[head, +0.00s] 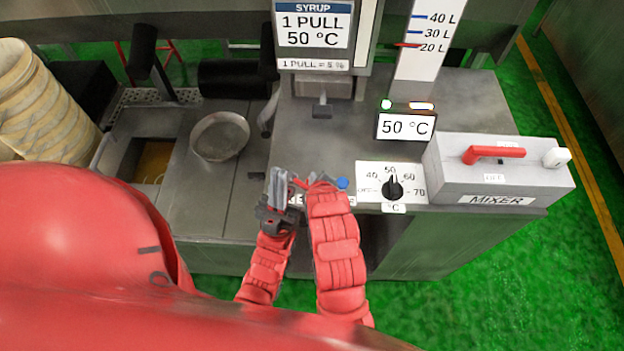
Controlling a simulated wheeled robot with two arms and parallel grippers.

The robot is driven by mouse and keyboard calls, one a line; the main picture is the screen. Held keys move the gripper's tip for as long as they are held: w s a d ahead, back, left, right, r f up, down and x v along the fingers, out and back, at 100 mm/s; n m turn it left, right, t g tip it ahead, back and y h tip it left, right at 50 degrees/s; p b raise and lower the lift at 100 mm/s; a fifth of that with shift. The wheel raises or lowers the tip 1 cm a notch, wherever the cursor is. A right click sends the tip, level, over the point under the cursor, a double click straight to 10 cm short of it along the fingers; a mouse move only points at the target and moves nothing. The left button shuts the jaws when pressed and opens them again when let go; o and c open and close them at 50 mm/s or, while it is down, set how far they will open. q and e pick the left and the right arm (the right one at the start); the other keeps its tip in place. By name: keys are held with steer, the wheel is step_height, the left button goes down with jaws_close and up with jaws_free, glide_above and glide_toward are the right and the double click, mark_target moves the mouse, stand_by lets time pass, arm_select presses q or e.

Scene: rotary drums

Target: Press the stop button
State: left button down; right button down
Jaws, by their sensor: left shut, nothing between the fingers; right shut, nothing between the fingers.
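No button marked stop can be made out. A blue round button or knob (343,184) shows at the front edge of the grey counter, just right of my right gripper (313,181). A white label strip under it is mostly hidden by my grippers, so I cannot read it. My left gripper (278,187) is shut and empty, upright at the counter's front edge. My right gripper is shut and empty beside it, close to the blue button. I cannot tell whether it touches anything. Both grippers hide part of the counter edge behind them.
A temperature dial (393,188) sits right of the grippers, below a 50 °C display (405,127). A mixer box (500,172) with a red lever (493,152) stands at the right. A metal bowl (220,136) and stacked baskets (40,100) are at the left. Green floor is clear at lower right.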

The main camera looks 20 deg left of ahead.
steer(key=shift+f, duration=0.3)
steer(key=shift+r, duration=0.1)
stand_by(0.3)
steer(key=shift+r, duration=0.95)
steer(key=shift+r+p, duration=1.2)
steer(key=shift+r, duration=1.4)
steer(key=shift+f, duration=0.1)
